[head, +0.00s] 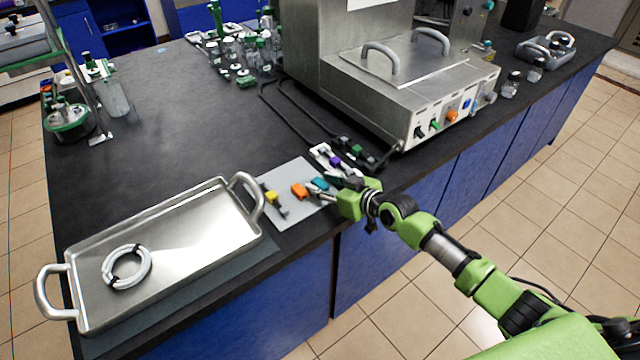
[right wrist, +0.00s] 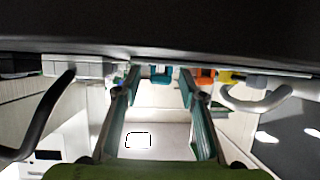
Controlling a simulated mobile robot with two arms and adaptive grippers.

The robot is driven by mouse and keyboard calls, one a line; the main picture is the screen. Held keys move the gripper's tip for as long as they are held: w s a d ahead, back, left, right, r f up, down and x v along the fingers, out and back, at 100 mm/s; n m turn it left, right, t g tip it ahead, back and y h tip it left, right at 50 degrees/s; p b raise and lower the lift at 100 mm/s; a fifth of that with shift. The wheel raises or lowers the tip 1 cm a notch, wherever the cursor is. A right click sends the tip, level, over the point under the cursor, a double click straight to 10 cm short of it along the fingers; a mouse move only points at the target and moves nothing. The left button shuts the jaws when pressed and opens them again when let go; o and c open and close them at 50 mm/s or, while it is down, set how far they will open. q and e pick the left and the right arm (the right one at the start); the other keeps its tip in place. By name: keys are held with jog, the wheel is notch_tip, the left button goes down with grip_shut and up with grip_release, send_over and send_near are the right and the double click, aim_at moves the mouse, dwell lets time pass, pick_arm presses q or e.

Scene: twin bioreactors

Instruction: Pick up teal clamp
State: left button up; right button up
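The teal clamp (head: 319,184) lies on a pale grey mat (head: 291,212) near the front edge of the bench, just right of the orange clamp (head: 299,191). My right gripper (head: 333,185) is low over the mat's right side, with its fingertips at the teal clamp. In the right wrist view, the teal clamp (right wrist: 160,71) shows between the tips of the two spread fingers, with space on both sides. The gripper is open and not closed on it. The clamp's far end is partly hidden. My left gripper is not in view.
A yellow clamp (head: 271,197) lies left of the orange one. A purple clamp (head: 335,161) and a green clamp (head: 356,150) lie behind my gripper. A metal tray (head: 190,245) with a white tube coil (head: 127,267) stands at left. A steel unit (head: 400,90) stands behind.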

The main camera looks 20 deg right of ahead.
aim_at(324, 185)
jog(key=c, duration=0.9)
jog(key=shift+r, duration=0.15)
jog(key=shift+r, duration=0.25)
notch_tip(324, 185, up, 2)
jog(key=shift+r+b, duration=0.2)
jog(key=shift+b, duration=0.2)
jog(key=s+a+r, duration=0.2)
jog(key=s+r, duration=0.7)
jog(key=s, duration=0.5)
jog(key=shift+a+r+b, duration=0.15)
jog(key=shift+r+b, duration=0.25)
jog(key=shift+b, duration=0.05)
